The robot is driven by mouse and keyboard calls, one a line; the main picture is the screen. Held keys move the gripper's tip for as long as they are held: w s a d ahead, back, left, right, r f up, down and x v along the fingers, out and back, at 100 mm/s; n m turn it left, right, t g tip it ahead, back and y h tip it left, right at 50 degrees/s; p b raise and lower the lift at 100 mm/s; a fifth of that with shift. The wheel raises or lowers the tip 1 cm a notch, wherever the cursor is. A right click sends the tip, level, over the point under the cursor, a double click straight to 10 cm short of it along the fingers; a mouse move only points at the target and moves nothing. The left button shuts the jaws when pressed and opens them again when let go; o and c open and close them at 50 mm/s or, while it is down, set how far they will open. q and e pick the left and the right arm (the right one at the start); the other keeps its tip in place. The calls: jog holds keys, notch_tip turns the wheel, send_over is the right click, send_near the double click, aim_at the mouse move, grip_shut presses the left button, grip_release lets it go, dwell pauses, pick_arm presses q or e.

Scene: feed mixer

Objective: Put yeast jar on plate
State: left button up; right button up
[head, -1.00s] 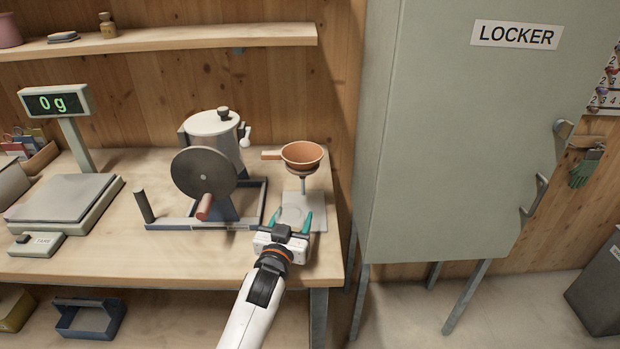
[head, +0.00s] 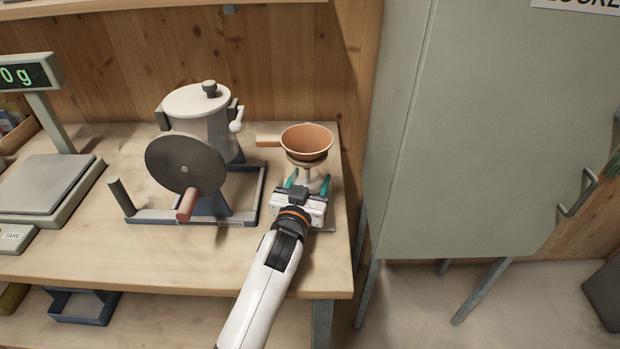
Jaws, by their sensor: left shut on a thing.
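My left gripper (head: 308,183) is at the right end of the bench, in front of the funnel stand. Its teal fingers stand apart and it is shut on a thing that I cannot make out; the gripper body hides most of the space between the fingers. A pale square plate (head: 331,212) lies under and around the gripper, mostly covered by it. An orange-brown funnel (head: 306,140) sits above the fingertips. I cannot identify a yeast jar in the current view. My right gripper is not in view.
A hand-cranked mixer (head: 200,115) with a dark disc stands just left of my gripper. A scale (head: 45,185) is at the far left. A grey-green locker (head: 470,140) stands right of the bench. The bench front (head: 150,258) is clear.

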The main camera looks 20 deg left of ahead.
pick_arm(q)
jog(key=shift+s+d+r, duration=0.1)
jog(key=shift+s+r, duration=0.05)
jog(key=shift+s, duration=0.4)
jog(key=o, duration=0.7)
jog(key=shift+w+f, duration=0.15)
jog(key=shift+f, duration=0.05)
jog(key=shift+c, duration=0.2)
jog(key=o, duration=0.4)
jog(key=shift+w, duration=0.15)
jog(key=shift+o, duration=0.2)
jog(key=shift+s+r, duration=0.2)
jog(key=s, duration=1.1)
jog(key=shift+s+d+b, duration=0.1)
jog(key=shift+s+b, duration=0.3)
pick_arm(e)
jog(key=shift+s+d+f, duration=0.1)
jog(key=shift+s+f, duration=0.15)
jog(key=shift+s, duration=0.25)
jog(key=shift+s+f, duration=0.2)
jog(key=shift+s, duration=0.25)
